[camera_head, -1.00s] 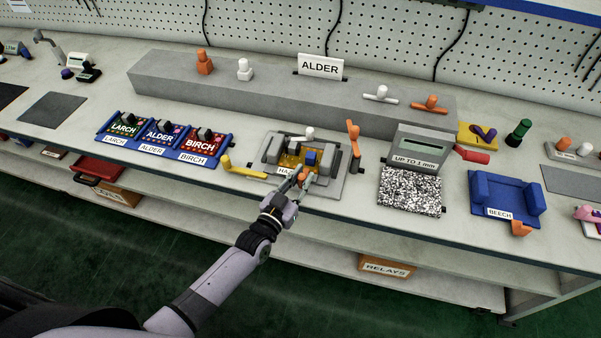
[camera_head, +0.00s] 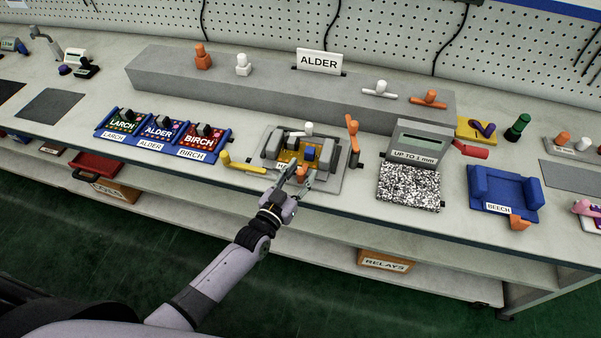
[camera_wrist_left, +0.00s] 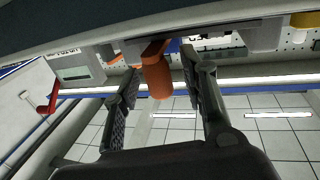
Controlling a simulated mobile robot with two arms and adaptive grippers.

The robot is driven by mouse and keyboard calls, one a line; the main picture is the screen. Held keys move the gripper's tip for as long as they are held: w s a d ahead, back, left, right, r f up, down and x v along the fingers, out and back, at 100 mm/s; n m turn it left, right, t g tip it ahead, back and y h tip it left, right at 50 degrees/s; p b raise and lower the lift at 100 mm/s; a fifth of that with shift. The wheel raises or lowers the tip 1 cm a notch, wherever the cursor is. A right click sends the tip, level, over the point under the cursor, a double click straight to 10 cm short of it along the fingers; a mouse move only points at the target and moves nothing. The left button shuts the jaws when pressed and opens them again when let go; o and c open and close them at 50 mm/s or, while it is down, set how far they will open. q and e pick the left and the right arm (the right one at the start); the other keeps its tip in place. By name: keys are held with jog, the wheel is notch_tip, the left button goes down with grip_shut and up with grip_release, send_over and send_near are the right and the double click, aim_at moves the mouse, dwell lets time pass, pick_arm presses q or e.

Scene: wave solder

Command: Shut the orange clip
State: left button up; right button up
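A small orange clip (camera_head: 302,171) is at the front edge of the grey fixture (camera_head: 330,182), partly hidden by my left gripper (camera_head: 297,177). In the left wrist view it is a rounded orange tab (camera_wrist_left: 158,76) projecting from the fixture's edge. My left gripper (camera_wrist_left: 161,68) is open, with one finger on each side of the tab. A gap shows on both sides; the fingers look apart from it. The fixture holds a yellow board (camera_head: 289,157) with a blue block (camera_head: 310,153). My right gripper is not in view.
An upright orange lever (camera_head: 352,130) stands at the fixture's right. A yellow handle (camera_head: 243,165) lies at its left. A grey gauge (camera_head: 420,143) with a red handle (camera_head: 470,149) is further right. A blue BEECH holder (camera_head: 480,188) has another orange clip (camera_head: 520,223).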

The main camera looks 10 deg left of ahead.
pick_arm(q)
jog(key=v, duration=1.1)
jog(key=shift+s, duration=0.4)
jog(key=shift+a, duration=0.1)
jog(key=s+a+f+g+y, duration=0.2)
jog(key=s+f+g, duration=0.25)
jog(key=f, duration=0.85)
jog(key=s+a+f+g+y, duration=0.1)
jog(key=s+a+f+g, duration=0.15)
jog(key=s+f, duration=0.75)
jog(key=s+a+f+g+y, duration=0.2)
jog(key=s+f+g, duration=0.7)
jog(key=s+f, duration=0.9)
jog(key=s+a, duration=0.1)
jog(key=s, duration=0.3)
jog(key=shift+s+f+n, duration=0.25)
jog(key=shift+f+n, duration=0.1)
jog(key=shift+n, duration=0.05)
